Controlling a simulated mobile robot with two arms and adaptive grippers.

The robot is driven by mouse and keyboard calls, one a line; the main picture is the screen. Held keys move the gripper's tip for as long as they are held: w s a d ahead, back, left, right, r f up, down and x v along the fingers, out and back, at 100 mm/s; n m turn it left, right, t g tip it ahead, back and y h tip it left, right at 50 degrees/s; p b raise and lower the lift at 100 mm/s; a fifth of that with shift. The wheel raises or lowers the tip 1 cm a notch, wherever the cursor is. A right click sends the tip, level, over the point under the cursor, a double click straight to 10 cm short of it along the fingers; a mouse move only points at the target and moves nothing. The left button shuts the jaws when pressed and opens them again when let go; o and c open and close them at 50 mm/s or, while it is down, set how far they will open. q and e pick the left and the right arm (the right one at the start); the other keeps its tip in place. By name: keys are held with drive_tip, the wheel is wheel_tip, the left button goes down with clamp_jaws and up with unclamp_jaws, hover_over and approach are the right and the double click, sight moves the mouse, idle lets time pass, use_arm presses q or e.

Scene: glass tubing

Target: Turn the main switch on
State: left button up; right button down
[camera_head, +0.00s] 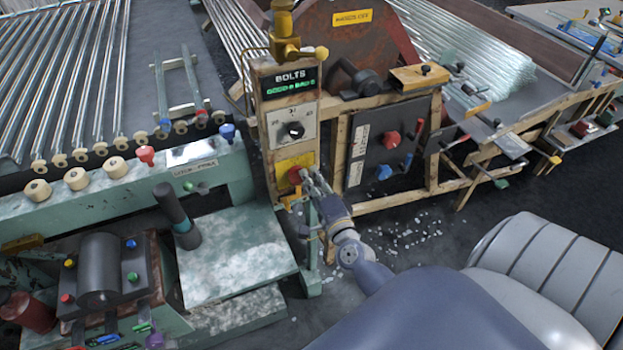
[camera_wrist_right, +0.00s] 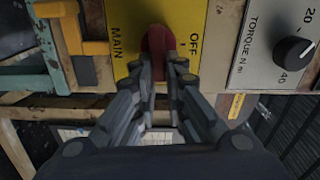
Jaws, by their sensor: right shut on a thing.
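The main switch is a red knob (camera_wrist_right: 156,42) on a yellow plate (camera_wrist_right: 124,22) marked MAIN and OFF. In the head view the red knob (camera_head: 296,174) sits low on the wooden control post, below the dial and the BOLTS display. My right gripper (camera_head: 310,178) reaches it from the lower right. In the right wrist view my right gripper (camera_wrist_right: 160,58) has its fingertips closed on both sides of the red knob, partly hiding it. My left gripper is not in view.
Beside the switch is a torque dial (camera_wrist_right: 290,48), also seen in the head view (camera_head: 294,130). A grey panel (camera_head: 385,152) with red and blue knobs stands to the right. A green bench (camera_head: 237,258) is at the lower left. Glass rods (camera_head: 70,75) lie upper left.

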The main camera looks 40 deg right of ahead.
drive_tip(key=shift+f+m, duration=0.2)
drive_tip(key=shift+m, duration=0.4)
drive_tip(key=c, duration=1.6)
unclamp_jaws()
drive_tip(key=shift+c, duration=0.2)
drive_tip(key=shift+s, duration=0.1)
drive_tip(key=v, duration=1.1)
drive_tip(key=shift+s+a, duration=0.2)
drive_tip(key=shift+s, duration=0.2)
